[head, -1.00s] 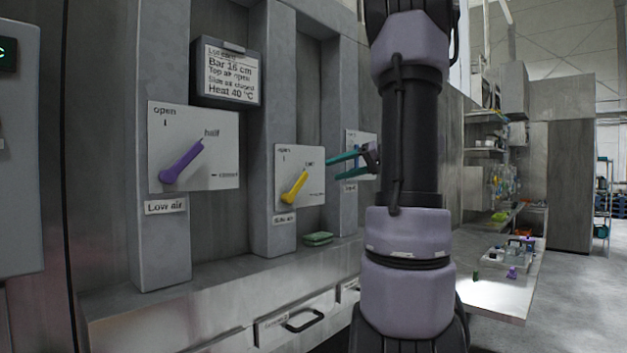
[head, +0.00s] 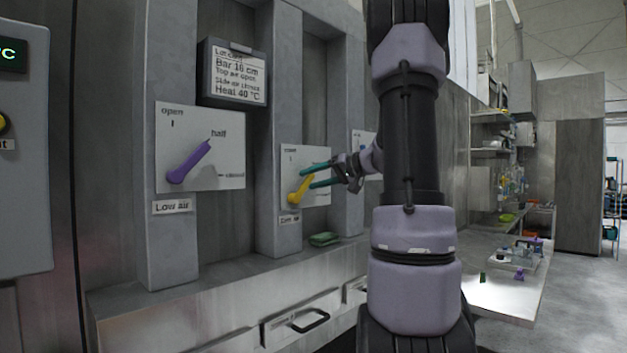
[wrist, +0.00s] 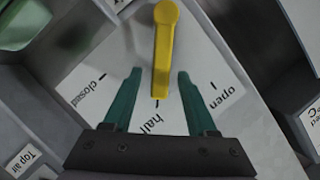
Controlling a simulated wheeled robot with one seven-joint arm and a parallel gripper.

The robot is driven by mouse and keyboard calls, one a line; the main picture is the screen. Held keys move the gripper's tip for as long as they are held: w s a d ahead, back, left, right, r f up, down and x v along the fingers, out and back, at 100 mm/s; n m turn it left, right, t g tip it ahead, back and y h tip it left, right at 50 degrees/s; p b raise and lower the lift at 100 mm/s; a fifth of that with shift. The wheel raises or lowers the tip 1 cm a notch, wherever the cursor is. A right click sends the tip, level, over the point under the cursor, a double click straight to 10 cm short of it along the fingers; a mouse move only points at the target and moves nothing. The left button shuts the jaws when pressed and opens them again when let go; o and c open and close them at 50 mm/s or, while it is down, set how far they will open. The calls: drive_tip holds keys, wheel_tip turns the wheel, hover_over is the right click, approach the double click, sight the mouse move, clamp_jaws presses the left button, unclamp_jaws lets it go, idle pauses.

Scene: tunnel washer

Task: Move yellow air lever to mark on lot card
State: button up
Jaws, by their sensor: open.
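The yellow lever (head: 301,187) sits on a white plate labelled side air on the middle post. In the wrist view the yellow lever (wrist: 163,45) points at the "half" mark, between "open" and "closed". My gripper (head: 306,176) is open in front of that plate. In the wrist view my gripper's green fingers (wrist: 159,74) stand either side of the lever's free end, with gaps on both sides. Whether the fingers reach to the lever's depth I cannot tell. The lot card (head: 237,75) hangs at upper left and reads Bar 16 cm, Top air open, Side air closed, Heat 40 °C.
A purple lever (head: 188,162) on the "Low air" plate, near half, stands to the left. Another plate (head: 361,145) is partly hidden behind my arm. A green pad (head: 324,239) lies on the ledge below. A drawer handle (head: 310,321) protrudes lower down.

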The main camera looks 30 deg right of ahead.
clamp_jaws()
idle(1.3)
